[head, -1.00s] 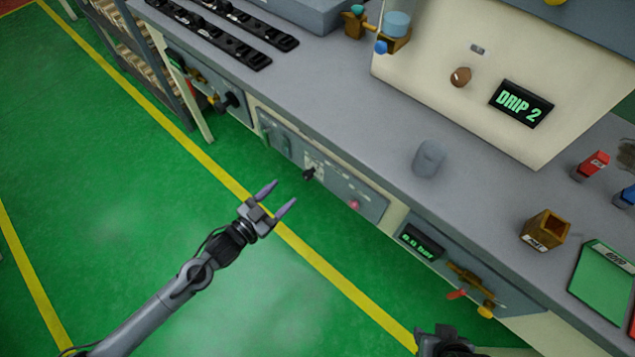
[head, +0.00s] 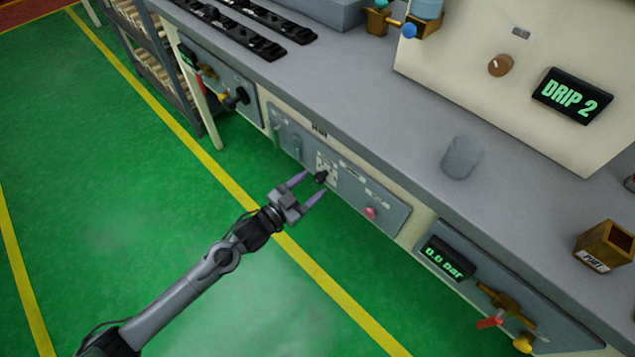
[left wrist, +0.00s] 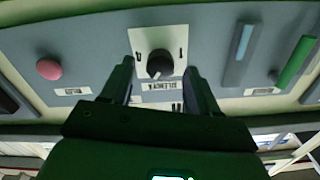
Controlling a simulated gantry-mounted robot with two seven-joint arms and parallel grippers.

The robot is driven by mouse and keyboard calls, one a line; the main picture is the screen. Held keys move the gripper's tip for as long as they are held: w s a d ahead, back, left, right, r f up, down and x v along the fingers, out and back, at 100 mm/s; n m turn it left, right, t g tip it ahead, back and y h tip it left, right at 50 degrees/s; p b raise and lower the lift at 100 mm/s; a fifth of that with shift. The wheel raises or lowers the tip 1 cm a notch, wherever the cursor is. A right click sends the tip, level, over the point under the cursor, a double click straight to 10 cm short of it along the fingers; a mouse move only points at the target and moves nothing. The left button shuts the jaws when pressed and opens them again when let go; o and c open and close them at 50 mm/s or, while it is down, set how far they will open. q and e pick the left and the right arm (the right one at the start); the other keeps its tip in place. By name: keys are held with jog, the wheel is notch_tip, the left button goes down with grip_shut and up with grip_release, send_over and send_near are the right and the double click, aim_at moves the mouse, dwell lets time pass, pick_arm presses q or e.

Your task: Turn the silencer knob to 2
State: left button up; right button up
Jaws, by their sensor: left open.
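The silencer knob (head: 320,177) is a small black knob on a white plate on the grey front panel below the bench edge. In the left wrist view the black knob (left wrist: 160,67) sits in the middle of its plate, with a silencer label and a 1 on the right; the mark on the left is hard to read. A small pale mark shows on the knob, but its setting is unclear. My left gripper (head: 314,183) is open, its fingertips close to the knob; in the wrist view its fingers stand on either side of the plate. My right gripper is out of view.
The same panel (head: 360,197) carries a pink button (head: 370,212) and a green lever (head: 298,146). A 0.0 bar display (head: 447,259) and a valve with a red handle (head: 490,322) are to the right. A grey cylinder (head: 462,157) stands on the bench.

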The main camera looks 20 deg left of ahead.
aim_at(316, 181)
pick_arm(q)
jog(key=shift+b+x, duration=0.45)
jog(key=shift+x, duration=1.1)
jog(key=shift+c, duration=0.2)
jog(key=c, duration=1)
